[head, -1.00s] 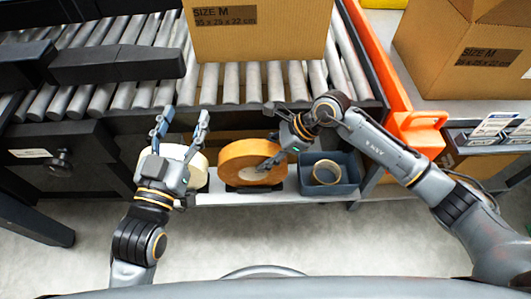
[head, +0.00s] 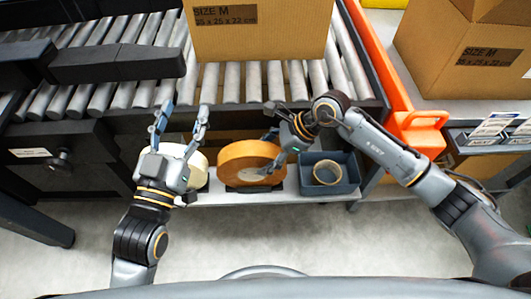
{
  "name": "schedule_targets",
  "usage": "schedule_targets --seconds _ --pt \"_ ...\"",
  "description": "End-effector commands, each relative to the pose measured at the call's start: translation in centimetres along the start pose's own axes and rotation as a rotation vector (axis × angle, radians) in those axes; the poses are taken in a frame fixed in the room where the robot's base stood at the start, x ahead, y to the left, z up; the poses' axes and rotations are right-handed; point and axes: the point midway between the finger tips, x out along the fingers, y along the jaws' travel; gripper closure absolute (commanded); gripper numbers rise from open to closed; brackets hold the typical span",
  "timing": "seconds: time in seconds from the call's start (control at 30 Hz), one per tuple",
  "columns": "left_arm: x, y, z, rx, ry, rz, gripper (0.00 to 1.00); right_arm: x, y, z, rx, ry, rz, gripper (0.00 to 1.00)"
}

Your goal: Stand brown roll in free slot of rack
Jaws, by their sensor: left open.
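The brown roll (head: 240,152) stands on edge in a dark holder of the low rack (head: 225,198), beside a cream roll (head: 199,168). My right gripper (head: 268,138) is at the brown roll's right side. Its fingers look spread, with one lower finger overlapping the roll's front face; whether it touches cannot be told. My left gripper (head: 180,122) is open above the cream roll, fingers pointing toward the conveyor, and hides part of that roll. The holder's lower parts are mostly hidden.
A blue-grey bin (head: 342,187) with a small tan ring (head: 327,172) stands right of the brown roll. A roller conveyor (head: 235,88) with a carton (head: 262,30) lies behind. An orange rail (head: 418,130) is at the right. The floor in front is clear.

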Motion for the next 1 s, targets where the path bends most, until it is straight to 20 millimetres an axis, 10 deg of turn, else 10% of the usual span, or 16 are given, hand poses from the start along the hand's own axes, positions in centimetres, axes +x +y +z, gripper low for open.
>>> schedule_targets --seconds 1.0 --pt "0.0 0.0 0.0 0.001 0.001 0.0 0.43 -8.1 -0.1 0.0 0.001 0.001 -0.001 0.29"
